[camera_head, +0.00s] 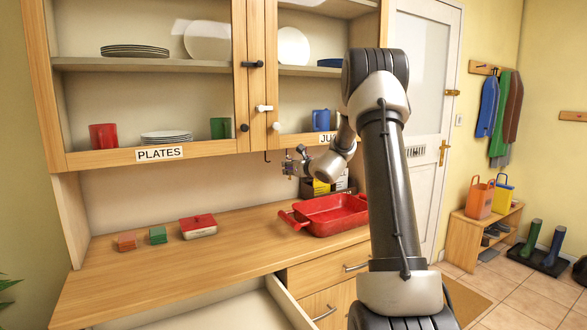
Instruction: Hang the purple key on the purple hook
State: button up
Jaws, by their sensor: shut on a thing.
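My gripper (290,164) is small in the head view, in front of the back wall just below the right-hand cupboard. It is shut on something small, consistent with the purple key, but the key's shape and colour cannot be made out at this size. A thin dark hook (266,156) hangs under the cupboard's lower edge, a little left of my gripper and apart from it. Its colour reads dark reddish, and I cannot tell any hook as purple. Other hooks may be hidden behind my gripper and arm.
A red roasting tin (335,228) stands on the wooden counter (150,262) below my gripper. A dark box with yellow and white items (318,187) is behind it. An open drawer (245,308) juts out in front.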

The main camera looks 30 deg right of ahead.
jog(key=shift+w+f, duration=0.1)
dwell(0.3)
jog(key=shift+w+f+t, duration=0.15)
jog(key=shift+w+t, duration=0.05)
jog(key=shift+t, duration=0.4)
jog(key=shift+w+f+t, duration=0.15)
jog(key=shift+w+t, duration=0.05)
jog(key=shift+t, duration=0.4)
jog(key=o, duration=1.1)
jog(key=shift+c, duration=0.2)
jog(key=shift+s, duration=0.1)
